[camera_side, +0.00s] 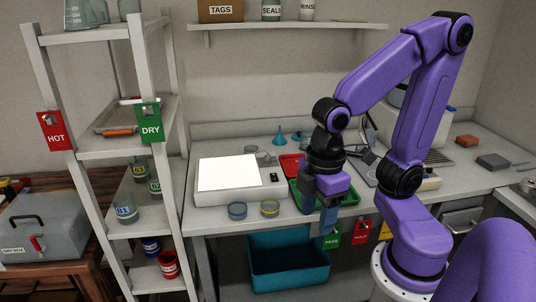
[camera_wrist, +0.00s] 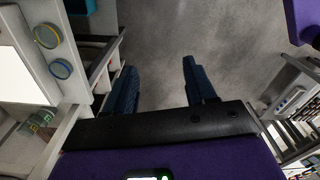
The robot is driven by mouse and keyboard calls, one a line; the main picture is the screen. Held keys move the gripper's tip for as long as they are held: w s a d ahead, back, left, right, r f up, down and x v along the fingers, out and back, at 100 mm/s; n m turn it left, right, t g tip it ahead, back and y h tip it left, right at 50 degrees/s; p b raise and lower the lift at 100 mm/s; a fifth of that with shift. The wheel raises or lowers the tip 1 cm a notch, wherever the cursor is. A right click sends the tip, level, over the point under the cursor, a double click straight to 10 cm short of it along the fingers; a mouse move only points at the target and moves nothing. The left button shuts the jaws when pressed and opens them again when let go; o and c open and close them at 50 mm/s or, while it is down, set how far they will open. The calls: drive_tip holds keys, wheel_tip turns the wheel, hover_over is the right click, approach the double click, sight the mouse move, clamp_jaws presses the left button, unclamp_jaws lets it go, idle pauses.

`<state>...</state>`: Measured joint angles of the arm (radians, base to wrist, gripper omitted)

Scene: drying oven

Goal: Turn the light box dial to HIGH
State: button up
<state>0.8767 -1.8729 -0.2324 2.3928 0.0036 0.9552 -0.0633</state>
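The light box (camera_side: 240,194) stands on the bench in the side view, with its white panel lit. A small grey knob (camera_side: 270,158), which looks like the dial, sits at its back right corner. Its marks are too small to read. Below the knob is a dark switch (camera_side: 274,177). My gripper (camera_side: 316,213) hangs to the right of the light box, near the bench's front edge, apart from the dial. In the wrist view my gripper (camera_wrist: 160,80) has its fingers spread with only floor between them. The lit panel (camera_wrist: 16,55) shows at the left there; the dial does not.
A red tray (camera_side: 290,165) and green tray (camera_side: 348,197) lie behind my gripper. Hanging tags (camera_side: 361,232) line the bench edge. A teal bin (camera_side: 288,266) sits below. A white shelf rack (camera_side: 115,150) stands left.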

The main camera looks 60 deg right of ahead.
drive_tip(key=w+r+m, duration=0.2)
drive_tip(key=w+r, duration=0.1)
drive_tip(key=w, duration=1.1)
drive_tip(key=w+d+r+m, duration=0.15)
drive_tip(key=w+d, duration=0.45)
drive_tip(key=w, duration=0.6)
drive_tip(key=m, duration=0.3)
hover_over(268, 153)
wheel_tip(268, 153, down, 2)
wheel_tip(268, 153, down, 17)
drive_tip(key=shift+r, duration=0.2)
drive_tip(key=shift+d, duration=0.1)
drive_tip(key=c, duration=1)
